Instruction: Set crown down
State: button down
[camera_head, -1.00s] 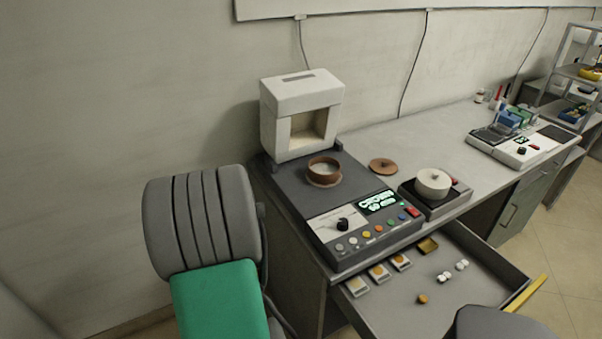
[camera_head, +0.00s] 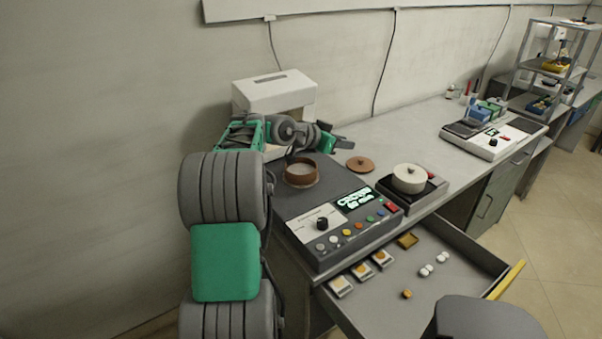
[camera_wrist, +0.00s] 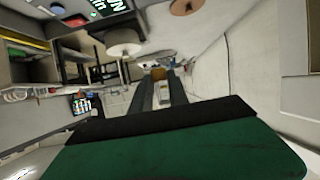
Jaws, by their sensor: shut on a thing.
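My gripper (camera_head: 338,145) is raised over the bench, right of the white furnace and above the grey machine's rear edge. In the wrist view its fingers (camera_wrist: 160,88) are shut on a small orange-brown thing (camera_wrist: 158,74) at the tips, which looks like the crown; its shape is unclear. In the head view the held thing is too small to make out. A brown round dish (camera_head: 300,178) with a pale inside sits uncovered on the machine (camera_head: 340,195). Its screen (camera_head: 355,198) reads "CROWN". A brown lid (camera_head: 360,164) lies on the bench to the right.
The white furnace (camera_head: 272,90) stands behind my arm. A lidded white pot (camera_head: 408,178) sits on a small dark unit. The open drawer (camera_head: 455,262) holds several tiles, white pieces and an orange-brown piece (camera_head: 407,294). The bench (camera_head: 420,130) behind the pot is clear.

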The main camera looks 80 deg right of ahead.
jog(key=w+d+f+p, duration=0.1)
jog(key=w+f, duration=0.2)
jog(key=w, duration=0.1)
jog(key=w+d+f+p, duration=0.1)
jog(key=w+d+f, duration=0.1)
jog(key=w+f, duration=0.1)
jog(key=w+d+f+p, duration=0.1)
jog(key=w+f, duration=0.2)
jog(key=w, duration=0.2)
jog(key=shift+w+d, duration=0.15)
jog(key=shift+w, duration=0.15)
jog(key=shift+w+f, duration=0.2)
jog(key=shift+f, duration=1.95)
jog(key=c, duration=1.5)
grip_release()
jog(key=shift+r, duration=0.1)
jog(key=shift+c, duration=0.2)
jog(key=shift+r+p, duration=0.1)
jog(key=shift+p, duration=0.2)
